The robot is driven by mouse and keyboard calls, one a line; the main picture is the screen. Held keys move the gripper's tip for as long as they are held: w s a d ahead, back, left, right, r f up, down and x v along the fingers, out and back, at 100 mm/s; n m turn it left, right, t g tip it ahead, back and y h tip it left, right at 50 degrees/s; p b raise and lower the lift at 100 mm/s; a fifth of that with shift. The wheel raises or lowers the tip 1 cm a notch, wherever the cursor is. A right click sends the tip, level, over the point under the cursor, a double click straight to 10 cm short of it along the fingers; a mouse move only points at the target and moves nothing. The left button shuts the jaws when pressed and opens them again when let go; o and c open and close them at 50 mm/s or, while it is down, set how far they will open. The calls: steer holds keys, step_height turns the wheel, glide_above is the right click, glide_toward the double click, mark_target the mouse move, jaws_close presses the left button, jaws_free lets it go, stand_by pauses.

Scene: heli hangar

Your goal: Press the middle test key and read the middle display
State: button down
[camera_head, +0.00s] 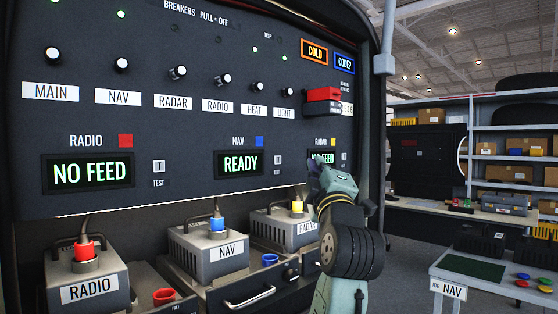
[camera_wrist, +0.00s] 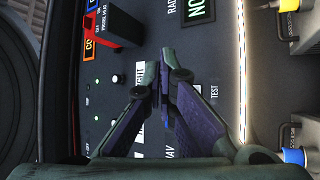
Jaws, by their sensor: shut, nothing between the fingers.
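The middle display (camera_head: 240,164), under the NAV label and blue square, reads READY in green. The middle test key (camera_head: 279,160) is a small light key right of it; in the wrist view a small pale key (camera_wrist: 197,89) shows beside a TEST label, close to my fingers. My gripper (camera_head: 314,168) is shut and empty, right of the middle key in the head view and overlapping the RADAR display (camera_head: 326,158). In the wrist view its fingertips (camera_wrist: 158,78) meet in front of the panel. I cannot tell whether they touch it.
The RADIO display (camera_head: 88,171) reads NO FEED. A red guarded switch (camera_head: 323,95) juts out at upper right. Below are RADIO (camera_head: 88,273), NAV (camera_head: 215,255) and RADAR (camera_head: 290,230) units with coloured plugs. A side table (camera_head: 480,290) stands at right.

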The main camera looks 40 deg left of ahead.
steer(key=shift+w+a+p, duration=0.15)
steer(key=shift+a+p, duration=0.3)
steer(key=shift+a, duration=1.45)
steer(key=shift+w+a+p, duration=0.15)
steer(key=shift+a+p, duration=0.25)
steer(key=shift+a, duration=1.5)
steer(key=shift+a, duration=0.1)
steer(key=shift+a, duration=0.35)
steer(key=shift+a+p, duration=0.35)
steer(key=shift+d, duration=0.75)
steer(key=shift+s+d+b, duration=0.15)
steer(key=shift+d+b, duration=0.15)
steer(key=shift+d, duration=0.95)
steer(key=shift+s+d+b, duration=0.1)
steer(key=shift+d+b, duration=0.2)
steer(key=shift+d, duration=0.95)
